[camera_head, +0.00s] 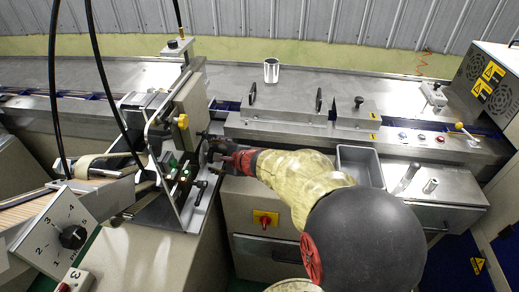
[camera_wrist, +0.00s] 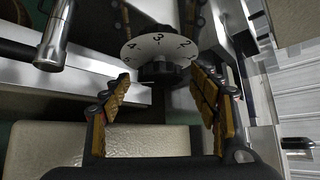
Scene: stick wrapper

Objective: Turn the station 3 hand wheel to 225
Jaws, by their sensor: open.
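In the wrist view a white round dial (camera_wrist: 158,48) with dark numbers, 4, 3 and 2 among them, faces me. A black knob-like hand wheel (camera_wrist: 163,72) sits at its lower middle. My gripper (camera_wrist: 164,84) is open, with one yellow-padded finger on each side of the wheel. The fingers look apart from it, and I cannot tell the depth. In the head view my gripper (camera_head: 222,155) is at the right side of an upright metal plate (camera_head: 190,180), by a dark round part (camera_head: 204,148) seen edge-on. The wheel's exact setting is too small to read.
A square plate numbered 1 to 5 with a black knob (camera_head: 73,237) stands at the lower left, above a "3" label (camera_head: 75,275). A red-yellow switch (camera_head: 265,219) is on the cabinet below my arm. A grey tray (camera_head: 345,153) lies right of my arm.

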